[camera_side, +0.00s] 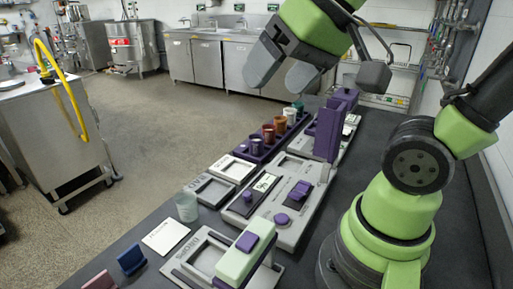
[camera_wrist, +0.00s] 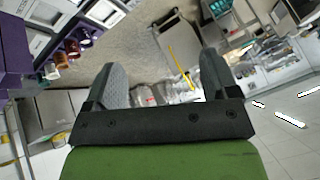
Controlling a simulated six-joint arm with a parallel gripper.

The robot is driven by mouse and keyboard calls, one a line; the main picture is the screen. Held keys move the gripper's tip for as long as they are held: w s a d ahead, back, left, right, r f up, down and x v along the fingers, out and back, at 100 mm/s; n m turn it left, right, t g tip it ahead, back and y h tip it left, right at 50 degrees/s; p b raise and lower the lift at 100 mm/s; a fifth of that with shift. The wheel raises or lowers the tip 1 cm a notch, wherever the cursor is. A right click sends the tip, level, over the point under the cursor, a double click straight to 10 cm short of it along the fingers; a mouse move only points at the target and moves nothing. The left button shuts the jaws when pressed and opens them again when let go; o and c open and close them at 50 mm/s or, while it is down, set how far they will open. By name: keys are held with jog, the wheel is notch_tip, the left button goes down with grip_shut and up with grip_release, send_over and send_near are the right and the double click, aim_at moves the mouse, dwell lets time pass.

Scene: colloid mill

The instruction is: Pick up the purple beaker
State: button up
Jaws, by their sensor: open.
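A purple beaker (camera_side: 256,145) appears to stand at the near end of a dark purple rack (camera_side: 243,153) in the side view. It blends with the rack, so its outline is hard to make out. In the wrist view a purple beaker (camera_wrist: 84,38) shows at the upper left, in the row of beakers. My gripper (camera_side: 275,82) is open and empty, high above the bench and well above the rack. In the wrist view its two fingers (camera_wrist: 160,72) stand wide apart with only the distant room between them.
A red-brown beaker (camera_side: 268,134), a copper beaker (camera_side: 280,124) and a white beaker (camera_side: 291,115) share the rack. The mill's purple column (camera_side: 328,133) rises right of it. A clear beaker (camera_side: 187,207) and a balance (camera_side: 215,260) are nearer. Air around the gripper is free.

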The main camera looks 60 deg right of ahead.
jog(key=w+d+f+h, duration=0.2)
jog(key=w+d, duration=0.5)
jog(key=w, duration=0.3)
jog(key=g+h, duration=0.1)
jog(key=g, duration=0.2)
send_near(256, 138)
jog(key=shift+w+a+f, duration=0.15)
jog(key=shift+a+f, duration=0.55)
jog(key=shift+f, duration=0.3)
jog(key=shift+x, duration=3.2)
jog(key=c, duration=1)
